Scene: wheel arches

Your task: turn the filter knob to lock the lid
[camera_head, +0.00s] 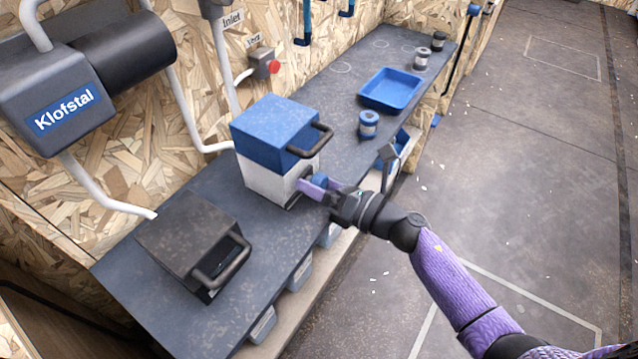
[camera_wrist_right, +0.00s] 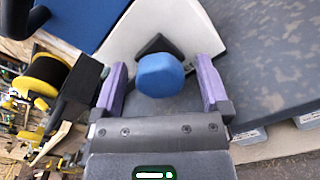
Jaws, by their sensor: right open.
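The filter is a white box (camera_head: 262,182) with a blue lid (camera_head: 272,128) on top and a black handle on the lid's front. The lid sits on the box. The filter knob (camera_wrist_right: 160,75) is blue and faceted, on a black mount on the white box's face. In the head view the knob (camera_head: 320,181) is partly hidden by my right gripper (camera_head: 310,187). My right gripper also shows in the right wrist view (camera_wrist_right: 162,84), open, with one purple finger on each side of the knob. I cannot tell whether either finger touches it. My left gripper is out of view.
A dark grey box (camera_head: 180,232) with a handle stands at the near end of the bench (camera_head: 240,310). A Klofstal unit (camera_head: 60,100) with white pipes hangs on the wall.

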